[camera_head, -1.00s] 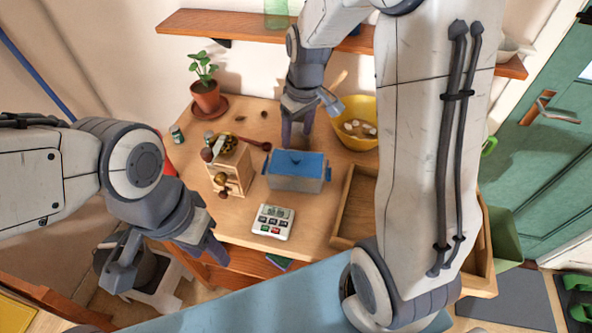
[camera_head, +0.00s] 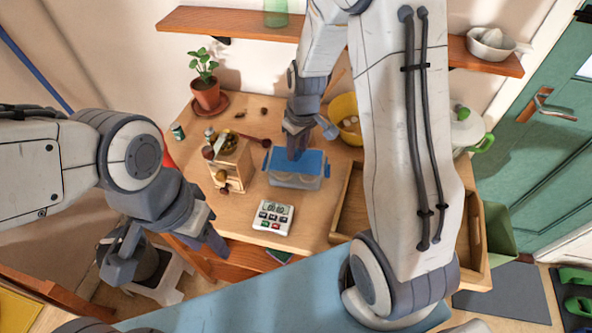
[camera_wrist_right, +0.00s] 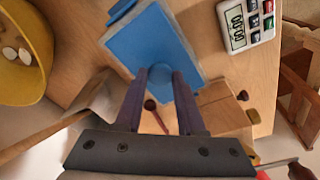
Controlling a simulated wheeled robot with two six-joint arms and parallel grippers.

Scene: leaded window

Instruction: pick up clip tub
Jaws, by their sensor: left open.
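The clip tub (camera_head: 296,183) is a clear, greyish box with a blue lid and side clips. It stands on the wooden table near its middle. My right gripper (camera_head: 297,157) is directly above the lid, pointing down. In the right wrist view the blue lid (camera_wrist_right: 155,35) has a round knob, and the open fingers (camera_wrist_right: 160,74) are on either side of it; I cannot tell whether they touch it. My left gripper (camera_head: 163,258) is open and empty at the lower left, off the table's front edge.
A white timer (camera_head: 272,217) lies in front. A wooden tray (camera_head: 347,205) is to the right, partly behind my right arm. A yellow bowl (camera_head: 345,112) stands behind and a potted plant (camera_head: 206,95) back left.

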